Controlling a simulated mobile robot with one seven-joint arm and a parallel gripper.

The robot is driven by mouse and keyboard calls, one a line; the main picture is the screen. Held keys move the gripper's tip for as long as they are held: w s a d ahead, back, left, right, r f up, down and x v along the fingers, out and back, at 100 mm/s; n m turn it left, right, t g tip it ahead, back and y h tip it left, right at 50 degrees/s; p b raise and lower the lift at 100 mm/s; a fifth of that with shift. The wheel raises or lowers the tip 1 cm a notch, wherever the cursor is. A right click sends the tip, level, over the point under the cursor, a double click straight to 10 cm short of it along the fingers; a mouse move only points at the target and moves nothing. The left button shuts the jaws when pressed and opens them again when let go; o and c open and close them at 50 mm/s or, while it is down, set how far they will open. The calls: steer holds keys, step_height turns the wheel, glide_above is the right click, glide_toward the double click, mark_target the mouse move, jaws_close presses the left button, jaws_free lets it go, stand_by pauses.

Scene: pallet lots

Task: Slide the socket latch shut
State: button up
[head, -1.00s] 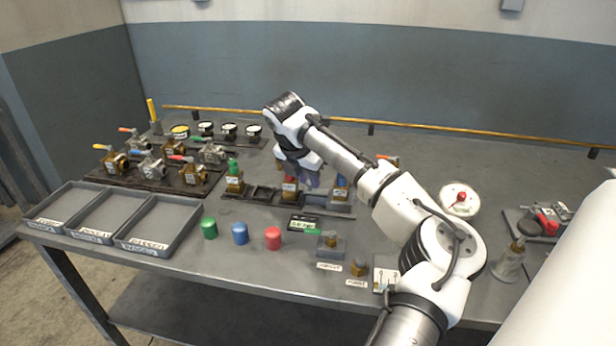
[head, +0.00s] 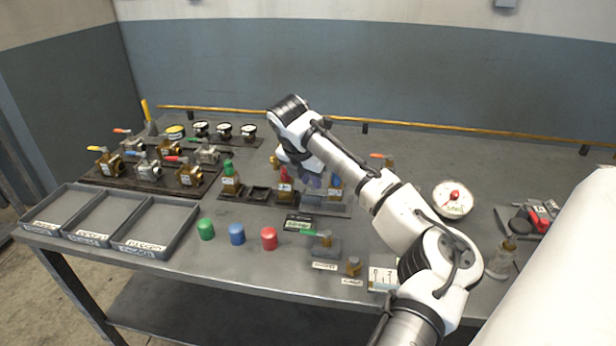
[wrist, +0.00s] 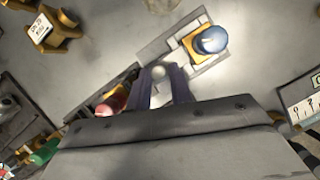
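The socket (wrist: 215,55) is a pale plate holding a brass fitting with a blue cap (wrist: 211,40), upper right in the wrist view. The blue-capped fitting also shows in the head view (head: 335,184), just right of my gripper. A small pale round knob (wrist: 160,72), seemingly the latch's, lies at my fingertips. My gripper (wrist: 162,82) points down at it, its two purple fingers apart with a gap between them. Whether they touch the knob I cannot tell. In the head view my gripper (head: 312,180) hides the latch.
A red-capped fitting (wrist: 114,100) stands close left of my fingers, with a green-capped one (head: 230,180) farther left. Loose green, blue and red caps (head: 237,234) stand in front. Trays (head: 155,225) are at the left, a dial gauge (head: 455,199) at the right.

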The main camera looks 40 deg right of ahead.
steer(key=shift+o, duration=0.6)
steer(key=shift+s+d, duration=0.15)
steer(key=b+v, duration=0.1)
steer(key=v, duration=1.3)
steer(key=shift+f, duration=0.1)
